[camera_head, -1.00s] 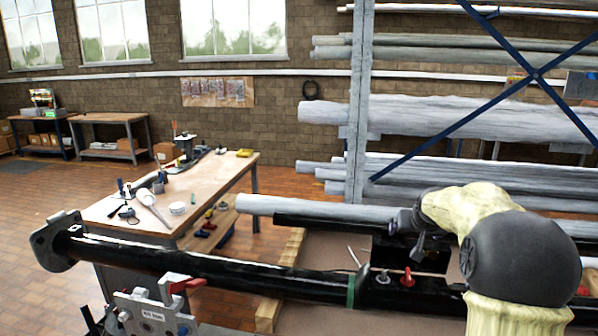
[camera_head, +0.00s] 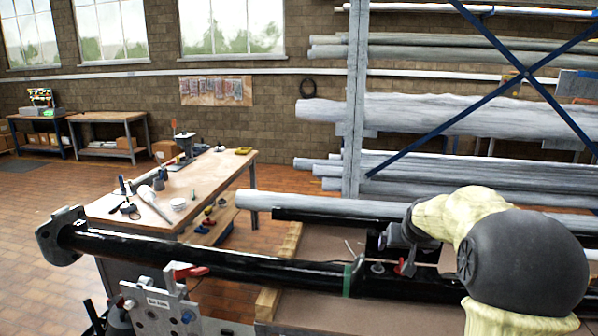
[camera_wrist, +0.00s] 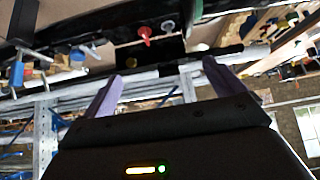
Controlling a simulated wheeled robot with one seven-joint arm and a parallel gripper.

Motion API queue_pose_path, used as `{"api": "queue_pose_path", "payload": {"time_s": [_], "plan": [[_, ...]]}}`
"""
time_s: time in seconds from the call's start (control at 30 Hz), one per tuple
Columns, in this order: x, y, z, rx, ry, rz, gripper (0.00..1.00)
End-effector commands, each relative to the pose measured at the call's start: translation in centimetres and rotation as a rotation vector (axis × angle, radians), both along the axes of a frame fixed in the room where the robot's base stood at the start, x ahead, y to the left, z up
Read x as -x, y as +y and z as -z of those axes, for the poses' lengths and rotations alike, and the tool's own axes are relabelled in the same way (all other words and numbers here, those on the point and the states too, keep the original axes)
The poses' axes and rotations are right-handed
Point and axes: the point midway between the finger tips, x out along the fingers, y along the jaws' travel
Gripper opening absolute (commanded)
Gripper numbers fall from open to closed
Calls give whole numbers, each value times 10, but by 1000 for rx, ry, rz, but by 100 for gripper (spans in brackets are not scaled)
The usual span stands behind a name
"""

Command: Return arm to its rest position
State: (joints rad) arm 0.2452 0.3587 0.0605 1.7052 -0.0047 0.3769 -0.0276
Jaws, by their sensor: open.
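My arm, with pale covers and a dark rounded joint, is at the right of the head view, bent so its wrist end points left. My gripper (camera_wrist: 162,70) shows in the wrist view with two pale purple fingers spread apart and nothing between them. In the head view the arm's dark wrist end (camera_head: 398,236) overlaps the area just behind the black mast tube (camera_head: 200,256); its fingers cannot be made out there. A red knob (camera_wrist: 145,33) on the dark structure shows beyond the fingers in the wrist view.
The mast crosses the lower head view, with a flange (camera_head: 62,236) at its left end and a metal fixture plate (camera_head: 160,305) in front. A wooden workbench (camera_head: 225,172) with tools stands behind. A rack (camera_head: 355,110) of long pipes fills the right back. Open floor lies left.

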Motion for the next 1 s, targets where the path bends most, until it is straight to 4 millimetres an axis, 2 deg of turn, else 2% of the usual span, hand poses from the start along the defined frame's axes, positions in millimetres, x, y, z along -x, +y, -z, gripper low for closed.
{"api": "queue_pose_path", "payload": {"time_s": [0.27, 0.37, 0.57, 0.7, 0.8, 0.9, 1.0], "plan": [[50, 35, 29, -12, 95, -40, 95], [83, 52, 45, -18, 150, -61, 95], [169, 83, 84, -31, 286, -102, 95], [234, 101, 108, -37, 379, -132, 95], [272, 109, 121, -39, 433, -150, 95], [293, 113, 128, -39, 462, -160, 95], [300, 114, 131, -40, 471, -163, 95]]}}
